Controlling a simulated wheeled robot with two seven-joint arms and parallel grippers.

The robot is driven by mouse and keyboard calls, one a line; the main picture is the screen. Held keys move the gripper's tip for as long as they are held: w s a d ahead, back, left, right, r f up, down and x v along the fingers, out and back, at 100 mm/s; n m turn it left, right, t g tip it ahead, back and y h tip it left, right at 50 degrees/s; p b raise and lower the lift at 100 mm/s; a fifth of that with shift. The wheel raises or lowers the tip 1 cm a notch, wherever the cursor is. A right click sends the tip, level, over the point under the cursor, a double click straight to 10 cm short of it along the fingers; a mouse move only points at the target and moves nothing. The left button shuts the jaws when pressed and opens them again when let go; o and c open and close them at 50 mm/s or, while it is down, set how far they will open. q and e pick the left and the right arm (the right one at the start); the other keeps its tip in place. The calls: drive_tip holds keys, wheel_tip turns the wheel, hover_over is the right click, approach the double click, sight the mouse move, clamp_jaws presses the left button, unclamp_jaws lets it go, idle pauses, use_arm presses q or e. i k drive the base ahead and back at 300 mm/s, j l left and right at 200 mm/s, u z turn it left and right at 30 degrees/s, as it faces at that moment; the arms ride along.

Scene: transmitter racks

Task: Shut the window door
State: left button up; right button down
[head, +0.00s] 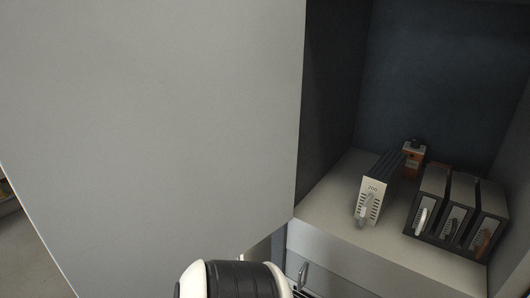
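A large plain grey panel (150,120) fills the left and middle of the head view. Its right edge borders an open compartment (340,190), and floor shows past its slanting lower left edge. I see no glass or handle on this panel, and I cannot tell if it is the window door. The compartment is uncovered at the front in this view. A rounded white and black part of my arm shows at the bottom, in front of the panel's lower edge. Neither gripper is in the picture.
In the compartment stand a light grey module (373,190) marked 200, several dark modules with handles, including one (429,200) at the left of their row, and a small orange and black object (413,160) behind. A metal handle (303,273) shows below the compartment's shelf.

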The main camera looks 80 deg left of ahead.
sight(141, 141)
drive_tip(key=k+j+u, duration=0.15)
drive_tip(key=u, duration=1.25)
drive_tip(key=j+u, duration=0.2)
drive_tip(key=j, duration=0.9)
drive_tip(key=k, duration=0.05)
